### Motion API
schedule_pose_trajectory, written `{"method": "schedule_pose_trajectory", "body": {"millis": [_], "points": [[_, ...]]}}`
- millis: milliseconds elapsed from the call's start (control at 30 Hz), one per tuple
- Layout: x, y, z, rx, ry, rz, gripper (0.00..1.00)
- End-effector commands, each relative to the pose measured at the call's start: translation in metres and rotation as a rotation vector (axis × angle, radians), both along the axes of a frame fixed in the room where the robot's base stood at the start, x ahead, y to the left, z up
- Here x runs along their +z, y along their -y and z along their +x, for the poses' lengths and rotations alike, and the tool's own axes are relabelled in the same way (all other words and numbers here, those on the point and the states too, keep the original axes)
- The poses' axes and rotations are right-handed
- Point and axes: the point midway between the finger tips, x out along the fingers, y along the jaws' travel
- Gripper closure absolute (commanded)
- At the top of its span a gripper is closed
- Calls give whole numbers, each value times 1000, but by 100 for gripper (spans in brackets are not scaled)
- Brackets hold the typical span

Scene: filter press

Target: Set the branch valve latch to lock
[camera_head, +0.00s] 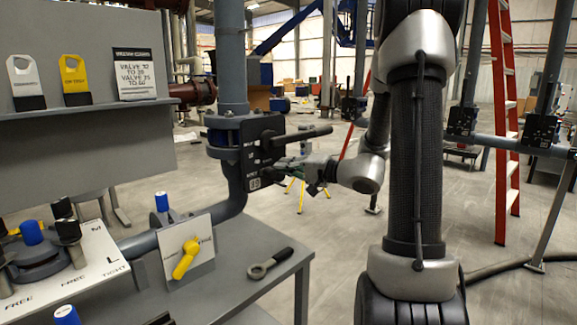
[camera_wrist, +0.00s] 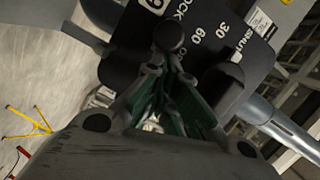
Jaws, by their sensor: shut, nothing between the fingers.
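The branch valve's black plate (camera_head: 262,150) stands upright on the grey vertical pipe. A long black lever (camera_head: 305,135) sticks out from it to the right, roughly level. In the wrist view the plate (camera_wrist: 135,65) carries white marks reading LOCK, 60, 30 and SHUT. A round black knob (camera_wrist: 169,38) shows in front of it near the LOCK mark; I cannot tell for sure that it is the latch. My gripper (camera_head: 284,171) is shut and empty, below the lever and close to the plate. In the wrist view its fingertips (camera_wrist: 166,68) are just under the knob; contact is unclear.
A shelf (camera_head: 85,112) with tags is at left. A red ladder (camera_head: 504,110) stands at right.

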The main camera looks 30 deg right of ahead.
Motion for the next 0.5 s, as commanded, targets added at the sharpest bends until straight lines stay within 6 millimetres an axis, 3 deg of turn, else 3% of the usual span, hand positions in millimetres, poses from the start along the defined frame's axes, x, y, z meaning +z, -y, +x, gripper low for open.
{"method": "schedule_pose_trajectory", "body": {"millis": [267,467,500], "points": [[1,4,2,3,-1,0,100],[10,25,16,6,1,-1,100],[11,31,10,5,1,-2,100]]}}
